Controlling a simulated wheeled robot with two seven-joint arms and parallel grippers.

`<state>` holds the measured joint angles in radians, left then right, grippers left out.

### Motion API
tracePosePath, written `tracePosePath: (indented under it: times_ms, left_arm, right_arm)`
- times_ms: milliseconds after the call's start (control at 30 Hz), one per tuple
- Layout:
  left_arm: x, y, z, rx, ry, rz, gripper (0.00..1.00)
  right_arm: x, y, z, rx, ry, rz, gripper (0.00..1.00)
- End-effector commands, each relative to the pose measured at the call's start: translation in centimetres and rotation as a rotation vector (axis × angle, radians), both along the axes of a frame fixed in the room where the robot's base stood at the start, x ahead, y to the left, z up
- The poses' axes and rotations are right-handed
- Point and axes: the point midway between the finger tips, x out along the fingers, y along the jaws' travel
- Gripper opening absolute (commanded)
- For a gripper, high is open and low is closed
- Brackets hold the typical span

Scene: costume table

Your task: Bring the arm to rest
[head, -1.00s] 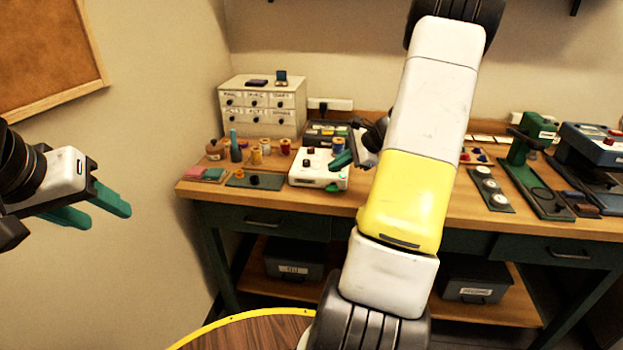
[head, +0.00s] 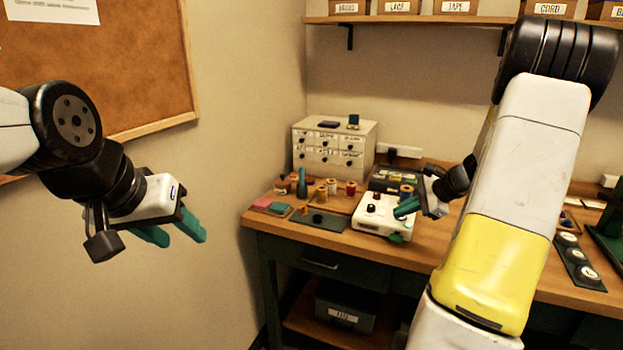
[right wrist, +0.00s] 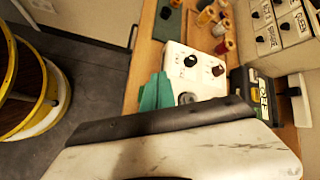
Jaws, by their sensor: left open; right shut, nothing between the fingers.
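My right arm crosses the right side of the head view. Its right gripper (head: 406,207) is shut and empty, its teal fingers in front of the white control box (head: 377,222) on the table. In the right wrist view the teal fingertips (right wrist: 156,93) overlap the box's edge, so I cannot tell whether they touch it. My left gripper (head: 178,233) hangs open and empty at the left, in front of the bare wall and clear of the table.
The wooden table (head: 262,219) holds a small drawer cabinet (head: 331,165), thread spools (head: 351,188), a dark green tray (head: 319,219) and, at right, a strip of round parts (head: 577,256). Labelled boxes sit on a shelf (head: 430,19) above. A cork board (head: 140,60) hangs at left.

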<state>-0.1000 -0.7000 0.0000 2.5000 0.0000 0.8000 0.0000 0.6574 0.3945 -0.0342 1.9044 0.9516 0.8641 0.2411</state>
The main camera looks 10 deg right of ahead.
Motion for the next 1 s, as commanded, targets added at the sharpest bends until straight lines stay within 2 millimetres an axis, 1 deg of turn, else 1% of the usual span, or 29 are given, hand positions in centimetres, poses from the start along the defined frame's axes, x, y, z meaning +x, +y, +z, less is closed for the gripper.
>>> tracePosePath:
  times_ms: [67,167,200,267,300,367,400,467,500,633,700,800,900,1000]
  left_arm:
    - [0.0,0.0,0.0,0.000,0.000,0.000,0.47]
    - [0.0,0.0,0.0,0.000,0.000,0.000,0.47]
    - [0.0,0.0,0.0,0.000,0.000,0.000,0.47]
    - [0.0,0.0,0.0,0.000,0.000,0.000,0.47]
    - [0.0,0.0,0.0,0.000,0.000,0.000,0.47]
    - [0.0,0.0,0.0,0.000,0.000,0.000,0.47]
    - [0.0,0.0,0.0,0.000,0.000,0.000,0.47]
    - [0.0,0.0,0.0,0.000,0.000,0.000,0.47]
    - [0.0,0.0,0.0,0.000,0.000,0.000,0.47]
    - [0.0,0.0,0.0,0.000,0.000,0.000,0.47]
    - [0.0,0.0,0.0,0.000,0.000,0.000,0.47]
    - [0.0,0.0,0.0,0.000,0.000,0.000,0.47]
    - [0.0,0.0,0.0,0.000,0.000,0.000,0.47]
    - [0.0,0.0,0.0,0.000,0.000,0.000,0.47]
  right_arm:
    - [-0.4,2.0,1.8,-0.044,-0.019,0.067,0.00]
    - [-2.0,6.0,4.9,-0.141,-0.055,0.211,0.00]
    - [-2.9,7.8,6.2,-0.191,-0.074,0.282,0.00]
    - [-4.7,10.4,8.2,-0.273,-0.106,0.393,0.00]
    - [-6.0,12.1,9.3,-0.329,-0.129,0.466,0.00]
    - [-8.1,14.3,10.7,-0.411,-0.163,0.573,0.00]
    - [-9.5,15.6,11.6,-0.466,-0.188,0.643,0.00]
    - [-11.8,17.3,12.7,-0.552,-0.229,0.744,0.00]
    - [-13.3,18.3,13.4,-0.610,-0.257,0.810,0.00]
    - [-18.0,20.6,14.8,-0.799,-0.354,1.006,0.00]
    - [-20.2,21.2,15.1,-0.893,-0.404,1.093,0.00]
    - [-22.5,21.6,15.4,-1.006,-0.463,1.187,0.00]
    - [-23.9,21.7,15.4,-1.082,-0.502,1.246,0.00]
    - [-24.6,21.7,15.4,-1.122,-0.520,1.274,0.00]
